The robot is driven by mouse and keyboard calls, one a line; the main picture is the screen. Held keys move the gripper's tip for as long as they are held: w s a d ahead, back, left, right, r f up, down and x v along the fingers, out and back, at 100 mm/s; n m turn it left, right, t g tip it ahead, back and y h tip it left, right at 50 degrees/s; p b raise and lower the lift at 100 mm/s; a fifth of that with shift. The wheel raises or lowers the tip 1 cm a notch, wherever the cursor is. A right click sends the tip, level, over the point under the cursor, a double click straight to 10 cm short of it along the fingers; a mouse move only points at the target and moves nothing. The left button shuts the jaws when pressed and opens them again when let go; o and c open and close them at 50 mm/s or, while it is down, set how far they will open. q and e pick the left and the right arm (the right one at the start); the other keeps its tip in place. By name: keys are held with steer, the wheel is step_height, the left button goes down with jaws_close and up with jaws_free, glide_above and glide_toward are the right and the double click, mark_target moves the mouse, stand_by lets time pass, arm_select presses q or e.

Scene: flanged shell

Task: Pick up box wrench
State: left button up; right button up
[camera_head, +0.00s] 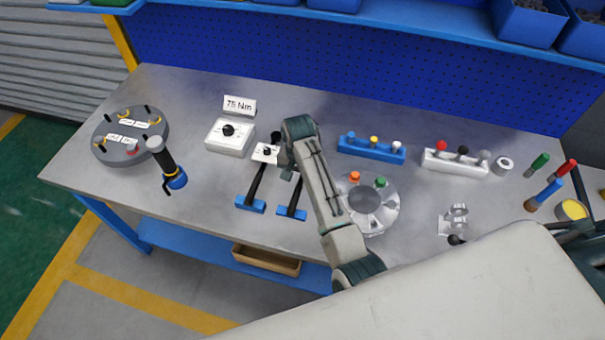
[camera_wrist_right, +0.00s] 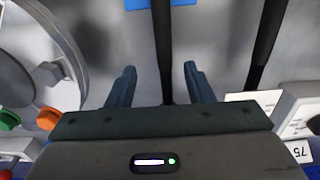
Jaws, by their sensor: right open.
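I cannot tell for sure which is the box wrench. My right gripper (camera_head: 287,168) is open over the upper part of the right tool. In the right wrist view the open fingers (camera_wrist_right: 160,72) stand on either side of that tool's black shaft (camera_wrist_right: 162,40), with nothing gripped. The other shaft (camera_wrist_right: 268,40) runs outside the fingers. The tool's upper end is hidden. My left gripper is not in view.
A round grey flanged shell (camera_head: 393,214) stands right of my right arm. A white box with a dial (camera_head: 229,138) and a small white label plate (camera_head: 264,153) are to the left. A blue rack (camera_head: 370,149) stands behind.

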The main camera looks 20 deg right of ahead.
mark_target(298, 187)
steer(key=shift+f, duration=0.25)
steer(key=f+p, duration=0.1)
steer(key=f, duration=0.2)
steer(key=f+p, duration=0.1)
steer(key=shift+w+a+f+p, duration=0.15)
steer(key=shift+w+a+p, duration=0.05)
steer(key=shift+w+p, duration=0.1)
steer(key=shift+f, duration=0.4)
steer(key=shift+c, duration=0.2)
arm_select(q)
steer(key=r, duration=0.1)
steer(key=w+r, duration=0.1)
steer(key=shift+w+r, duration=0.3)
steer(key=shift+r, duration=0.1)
arm_select(e)
jaws_close()
